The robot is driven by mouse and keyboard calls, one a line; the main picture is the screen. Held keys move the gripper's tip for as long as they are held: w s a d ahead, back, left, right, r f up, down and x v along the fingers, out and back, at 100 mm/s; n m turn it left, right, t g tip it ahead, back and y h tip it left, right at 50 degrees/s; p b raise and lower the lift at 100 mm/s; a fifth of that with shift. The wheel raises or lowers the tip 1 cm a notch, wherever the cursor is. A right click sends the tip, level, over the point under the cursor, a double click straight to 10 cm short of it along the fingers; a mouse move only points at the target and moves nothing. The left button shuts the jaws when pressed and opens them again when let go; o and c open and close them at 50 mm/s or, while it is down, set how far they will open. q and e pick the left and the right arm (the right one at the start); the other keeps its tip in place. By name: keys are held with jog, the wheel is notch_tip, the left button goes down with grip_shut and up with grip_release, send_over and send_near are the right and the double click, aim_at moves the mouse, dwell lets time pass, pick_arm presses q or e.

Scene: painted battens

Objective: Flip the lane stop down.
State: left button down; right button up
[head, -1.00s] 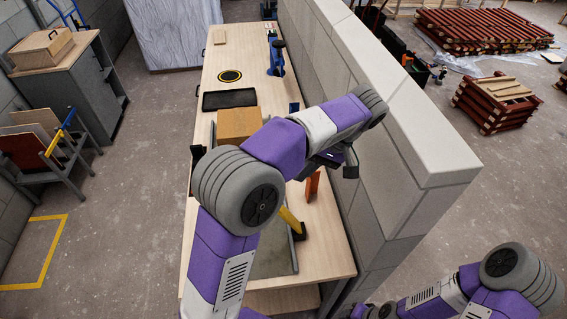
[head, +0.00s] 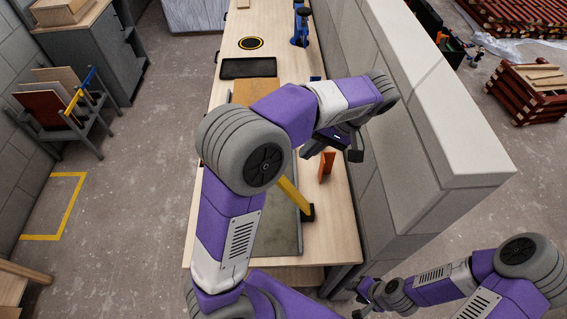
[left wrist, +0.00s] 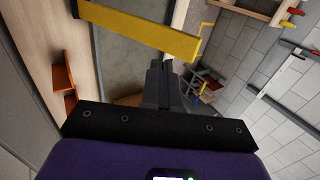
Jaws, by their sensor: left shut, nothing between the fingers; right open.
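The yellow bar, seemingly the lane stop (head: 289,192), rises at a slant from a dark block (head: 308,212) at the right edge of a grey panel on the bench. Its far end is hidden behind my left arm. In the left wrist view the yellow bar (left wrist: 140,28) crosses just past my fingertips; I cannot tell whether they touch it. My left gripper (head: 310,150) is shut and empty, and its fingers show in the left wrist view (left wrist: 160,66). My right gripper (head: 366,296) is open and empty, low beside the bench's near right end.
An orange upright piece (head: 327,164) stands on the bench right of the bar. A grey block wall (head: 420,150) runs along the bench's right side. A wooden block, a black tray (head: 248,68) and a blue tool (head: 300,27) lie farther back.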

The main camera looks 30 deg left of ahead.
pick_arm(q)
jog(key=x, duration=0.2)
jog(key=a+x, duration=0.1)
jog(key=x, duration=0.2)
jog(key=r+x, duration=0.1)
jog(key=x, duration=0.2)
jog(key=shift+s+a, duration=0.25)
jog(key=shift+s, duration=0.1)
